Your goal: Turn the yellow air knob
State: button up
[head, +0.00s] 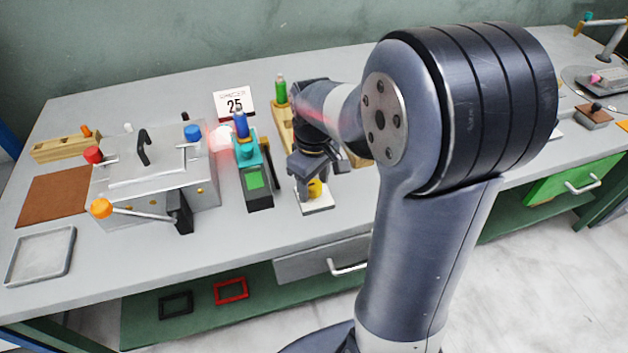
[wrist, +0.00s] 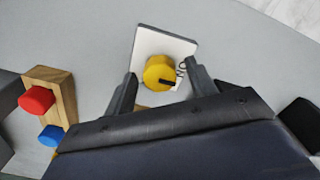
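The yellow air knob (wrist: 159,73) sits on a small white plate (wrist: 165,41) on the table. A dark pointer mark and a small black marking show by its lower right in the wrist view. In the head view the knob (head: 315,188) is partly hidden behind my gripper (head: 314,175). My gripper (wrist: 160,85) is open, with one finger on each side of the knob. Gaps show between the fingers and the knob in the wrist view, so it looks ungripped. How far the fingertips are above the plate is hard to tell.
A wooden block with a red button (wrist: 37,100) and a blue button (wrist: 51,135) lies left in the wrist view. A teal device (head: 254,172) with a green screen stands left of the knob. A metal press box (head: 160,185) is further left. Bare table lies in front.

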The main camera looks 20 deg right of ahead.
jog(key=c, duration=0.9)
jog(key=shift+c, duration=0.2)
jog(key=shift+m, duration=0.3)
jog(key=m+p, duration=0.1)
jog(key=m, duration=0.3)
jog(key=shift+r, duration=0.1)
jog(key=m+p, duration=0.1)
jog(key=m, duration=0.3)
jog(key=shift+m, duration=0.4)
jog(key=m+p, duration=0.1)
jog(key=m, duration=0.3)
jog(key=shift+m, duration=2.2)
